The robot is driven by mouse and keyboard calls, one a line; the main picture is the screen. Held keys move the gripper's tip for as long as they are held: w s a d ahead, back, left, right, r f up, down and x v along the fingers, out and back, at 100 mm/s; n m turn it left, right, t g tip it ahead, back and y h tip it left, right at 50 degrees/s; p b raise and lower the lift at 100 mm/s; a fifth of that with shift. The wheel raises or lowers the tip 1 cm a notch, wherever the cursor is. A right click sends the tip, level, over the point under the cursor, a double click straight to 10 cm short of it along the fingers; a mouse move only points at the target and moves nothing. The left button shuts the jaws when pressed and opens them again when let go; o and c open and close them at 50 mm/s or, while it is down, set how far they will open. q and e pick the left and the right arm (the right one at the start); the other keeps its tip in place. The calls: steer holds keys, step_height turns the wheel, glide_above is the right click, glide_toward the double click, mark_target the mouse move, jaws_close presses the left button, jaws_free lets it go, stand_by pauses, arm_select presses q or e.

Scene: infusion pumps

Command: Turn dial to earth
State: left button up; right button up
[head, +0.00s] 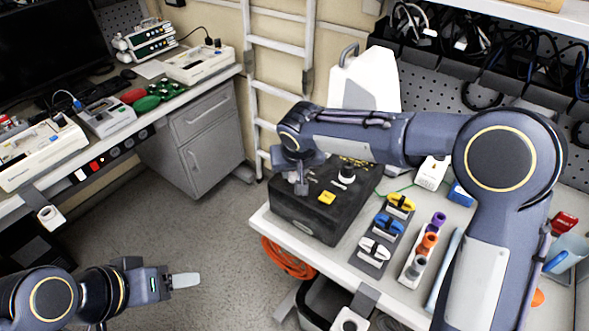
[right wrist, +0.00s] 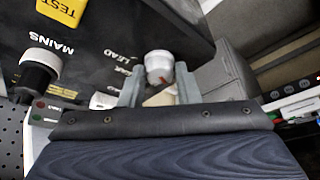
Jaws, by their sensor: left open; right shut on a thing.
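I cannot read an earth label. In the head view my right gripper (head: 301,186) hides the gripped dial. My left gripper (head: 183,281) is open and empty above the floor at lower left.
On the right-hand bench are several coloured clips (head: 388,226), a rack of coloured tubes (head: 417,262) and a white jug (head: 366,82). An orange cable coil (head: 285,260) hangs beside the bench. The left-hand bench holds several devices (head: 107,115). The floor between is clear.

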steer(key=shift+a+f+m+h+b, duration=0.15)
steer(key=shift+m+h+b, duration=0.25)
steer(key=shift+m+b, duration=1.05)
steer(key=shift+m+h+b, duration=0.5)
steer(key=shift+m+b, duration=0.45)
steer(key=shift+m, duration=0.1)
steer(key=shift+w+r+m+g+h, duration=0.1)
steer(key=shift+m+h, duration=0.15)
steer(key=shift+m, duration=0.35)
steer(key=shift+s+r+m+g+h, duration=0.1)
steer(key=shift+m+h, duration=0.1)
steer(key=shift+m, duration=0.4)
steer(key=shift+w+r+m+g+h, duration=0.1)
steer(key=shift+m+h, duration=0.15)
steer(key=shift+m, duration=0.35)
steer(key=o, duration=1)
steer(key=shift+f, duration=0.1)
steer(key=shift+c, duration=0.2)
steer(key=shift+a, duration=0.1)
steer(key=v, duration=0.8)
steer(key=shift+b, duration=0.4)
steer(key=shift+f, duration=0.1)
